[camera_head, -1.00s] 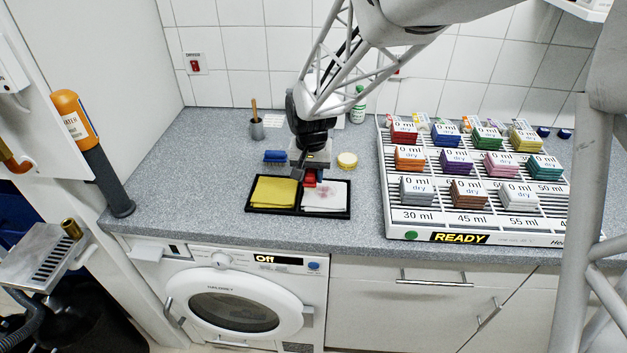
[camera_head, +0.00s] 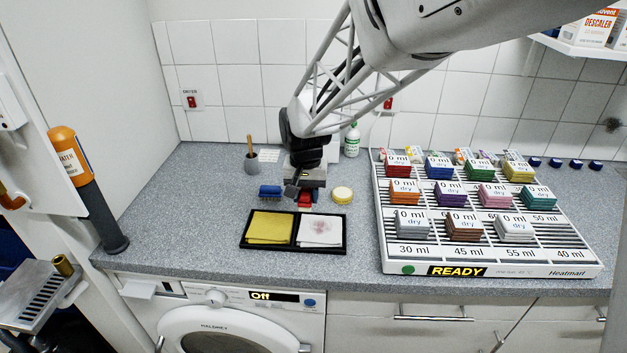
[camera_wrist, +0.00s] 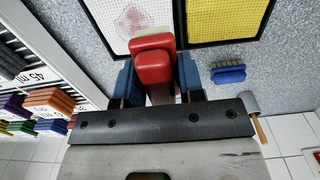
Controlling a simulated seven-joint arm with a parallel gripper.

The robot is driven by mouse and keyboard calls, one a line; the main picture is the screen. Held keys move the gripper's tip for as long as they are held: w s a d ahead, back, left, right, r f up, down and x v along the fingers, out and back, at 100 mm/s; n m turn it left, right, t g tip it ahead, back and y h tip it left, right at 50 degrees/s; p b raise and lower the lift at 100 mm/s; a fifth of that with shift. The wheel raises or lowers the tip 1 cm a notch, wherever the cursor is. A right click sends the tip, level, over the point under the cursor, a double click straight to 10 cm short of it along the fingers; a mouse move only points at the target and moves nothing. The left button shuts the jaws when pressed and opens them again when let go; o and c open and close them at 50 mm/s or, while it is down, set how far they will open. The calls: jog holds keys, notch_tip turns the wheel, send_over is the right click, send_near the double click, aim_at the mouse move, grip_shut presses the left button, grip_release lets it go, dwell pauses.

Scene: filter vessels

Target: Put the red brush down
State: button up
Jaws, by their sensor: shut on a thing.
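The red brush (camera_wrist: 152,62) is between the blue fingers of my gripper (camera_wrist: 157,80) in the wrist view. My gripper is shut on it. In the head view the red brush (camera_head: 305,199) shows below my gripper (camera_head: 303,190), low over the counter behind the black tray (camera_head: 293,249). I cannot tell whether the brush touches the counter. The blue brush (camera_head: 270,191) lies on the counter just left of my gripper, and it also shows in the wrist view (camera_wrist: 228,71).
The tray holds a yellow cloth (camera_head: 270,227) and a stained white cloth (camera_head: 320,229). A grey cup (camera_head: 252,163) stands behind left. A white rack (camera_head: 487,271) with several coloured stacks fills the right side.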

send_over(276, 177)
jog(key=shift+w+a+f, duration=0.1)
dwell(0.8)
jog(key=shift+f, duration=0.1)
jog(key=shift+f, duration=2.4)
jog(key=shift+f, duration=2.5)
jog(key=shift+f, duration=0.15)
